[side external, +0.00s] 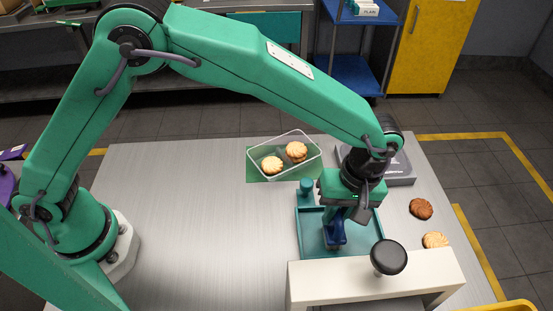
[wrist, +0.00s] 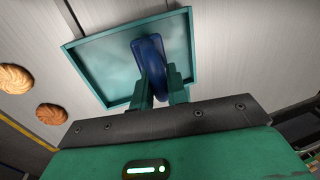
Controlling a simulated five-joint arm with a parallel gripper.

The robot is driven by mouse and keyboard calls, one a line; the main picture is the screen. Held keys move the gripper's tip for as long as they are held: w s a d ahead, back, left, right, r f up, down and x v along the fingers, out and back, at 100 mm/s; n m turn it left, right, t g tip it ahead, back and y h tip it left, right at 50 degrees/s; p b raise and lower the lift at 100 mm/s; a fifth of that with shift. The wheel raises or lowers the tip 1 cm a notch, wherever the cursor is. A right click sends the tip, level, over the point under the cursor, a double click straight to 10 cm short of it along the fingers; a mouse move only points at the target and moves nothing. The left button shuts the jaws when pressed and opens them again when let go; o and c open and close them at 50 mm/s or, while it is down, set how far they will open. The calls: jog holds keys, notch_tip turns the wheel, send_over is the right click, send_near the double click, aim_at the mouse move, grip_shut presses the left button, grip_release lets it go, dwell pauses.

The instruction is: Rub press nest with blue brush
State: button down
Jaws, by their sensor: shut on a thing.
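The blue brush (side external: 334,238) is in my gripper (side external: 341,212), over the teal tray (side external: 303,232). In the wrist view the brush (wrist: 148,52) stands between my two fingers (wrist: 161,84), in front of the tray floor. My gripper is shut on it and points down. I cannot tell whether the brush touches the tray floor. A white press frame (side external: 310,276) with a black knob (side external: 388,257) stands at the table's front right. Its nest is not clearly visible; the frame's top covers most of the space under it.
A clear tray (side external: 262,157) with two biscuits lies on a green mat (side external: 257,174). A grey container (side external: 401,168) is behind my gripper. A dark biscuit (side external: 421,209) and a pale biscuit (side external: 435,241) lie at the right edge. The table's left and middle are clear.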

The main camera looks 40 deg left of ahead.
jog(key=shift+s+a, duration=1.5)
jog(key=shift+a, duration=0.05)
jog(key=shift+w+d, duration=3.95)
jog(key=shift+d, duration=0.05)
jog(key=shift+w+d+r, duration=0.15)
notch_tip(320, 180, up, 8)
